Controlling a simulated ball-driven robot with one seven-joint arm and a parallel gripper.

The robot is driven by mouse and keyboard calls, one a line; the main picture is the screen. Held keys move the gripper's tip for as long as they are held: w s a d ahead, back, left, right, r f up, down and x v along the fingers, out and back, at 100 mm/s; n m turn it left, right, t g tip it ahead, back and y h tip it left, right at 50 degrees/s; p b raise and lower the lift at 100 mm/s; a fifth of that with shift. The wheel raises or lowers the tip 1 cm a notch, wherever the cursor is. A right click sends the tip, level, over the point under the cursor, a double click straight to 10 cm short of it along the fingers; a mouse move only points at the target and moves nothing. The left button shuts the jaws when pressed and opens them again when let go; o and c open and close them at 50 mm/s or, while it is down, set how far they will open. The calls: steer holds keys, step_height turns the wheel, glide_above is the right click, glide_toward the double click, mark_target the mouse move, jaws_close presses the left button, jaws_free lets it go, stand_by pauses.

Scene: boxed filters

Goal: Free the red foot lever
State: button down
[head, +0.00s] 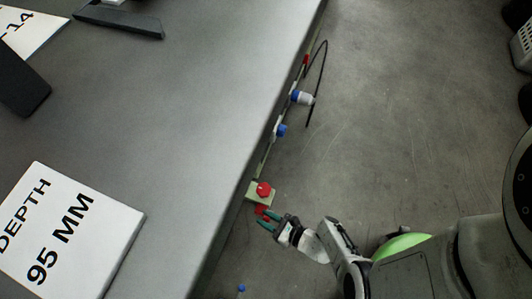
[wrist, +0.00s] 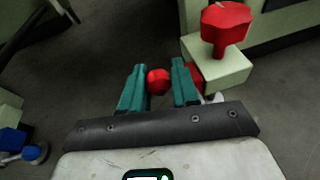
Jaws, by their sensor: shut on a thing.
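The red foot lever (wrist: 158,80) shows its rounded red end between my gripper's two teal fingers (wrist: 158,72) in the wrist view. More red shows behind the right finger, beside a pale green block (wrist: 222,68). A red knob (wrist: 226,22) stands upright on top of that block. In the head view the knob (head: 264,189) and block (head: 254,195) sit by the table's edge, with the red lever (head: 261,209) just below them. My gripper (head: 268,221) is shut on the lever's end. The joint between lever and block is hidden.
The grey table (head: 190,130) fills the left of the head view, with a white "DEPTH 95 MM" box (head: 65,245) on it. Blue-and-white fittings (head: 302,97) and a black loop (head: 323,75) line its side. Open floor (head: 400,130) lies to the right.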

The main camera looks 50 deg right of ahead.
steer(key=shift+s+f, duration=0.1)
stand_by(0.5)
steer(key=c, duration=0.9)
jaws_free()
steer(key=shift+d, duration=0.1)
steer(key=shift+o, duration=0.2)
